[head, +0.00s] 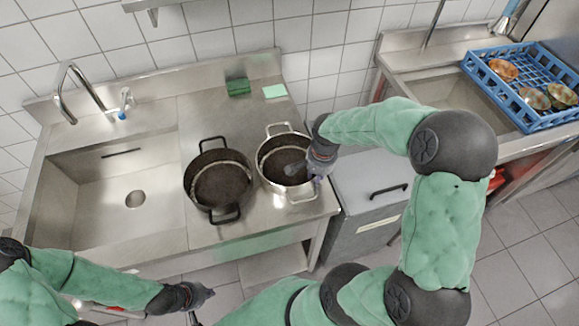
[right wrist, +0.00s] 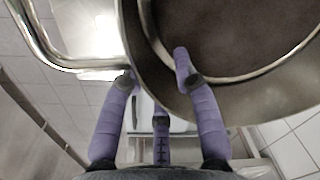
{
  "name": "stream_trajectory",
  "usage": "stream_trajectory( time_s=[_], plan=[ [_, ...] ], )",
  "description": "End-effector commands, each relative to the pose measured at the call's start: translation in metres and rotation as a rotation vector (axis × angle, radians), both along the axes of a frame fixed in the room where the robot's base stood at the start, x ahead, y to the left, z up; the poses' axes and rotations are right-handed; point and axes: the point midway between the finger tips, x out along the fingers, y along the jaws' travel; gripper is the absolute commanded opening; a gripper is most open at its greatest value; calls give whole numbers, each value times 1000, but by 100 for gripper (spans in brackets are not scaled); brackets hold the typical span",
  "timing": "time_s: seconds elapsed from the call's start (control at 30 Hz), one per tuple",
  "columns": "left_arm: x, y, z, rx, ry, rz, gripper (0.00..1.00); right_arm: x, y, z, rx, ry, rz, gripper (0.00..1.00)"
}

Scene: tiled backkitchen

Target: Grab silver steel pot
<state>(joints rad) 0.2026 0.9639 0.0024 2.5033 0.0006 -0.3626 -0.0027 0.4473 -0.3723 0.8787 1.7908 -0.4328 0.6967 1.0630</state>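The silver steel pot (head: 272,148) stands upright on the steel counter, with a dark inside and two silver loop handles. My right gripper (head: 303,172) is at its right front rim. In the right wrist view, the purple fingers (right wrist: 155,68) are apart and straddle the wall of the silver pot (right wrist: 215,112). One finger is over the inside, and another is outside beside the handle (right wrist: 35,40). I see a gap around the inner finger, so the gripper looks open. My left gripper (head: 202,302) is low in front of the counter, away from the pots; its finger opening is unclear.
A black pot (head: 203,157) stands close left of the silver one. A sink (head: 135,198) is further left. A green sponge (head: 238,87) and a pale green cloth (head: 275,91) lie behind. A grey bin (head: 368,185) and a blue rack (head: 527,118) with dishes are right.

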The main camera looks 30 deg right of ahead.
Motion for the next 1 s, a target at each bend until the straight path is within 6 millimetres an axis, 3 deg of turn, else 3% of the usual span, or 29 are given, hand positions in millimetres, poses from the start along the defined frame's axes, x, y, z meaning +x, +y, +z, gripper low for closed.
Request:
stream_trajectory(
  time_s=[0.23,0.37,0.8,1.0],
  plan=[
    [0,0,0,0,0,0,0,0,0,-1,-1,-1,0,30],
    [0,0,0,0,0,0,0,0,0,-1,-1,-1,0,0],
    [0,0,1,0,0,0,0,1,-1,2,-1,-5,-1,0],
    [0,0,6,0,0,0,0,3,-1,24,-3,-8,0,0]
  ],
)
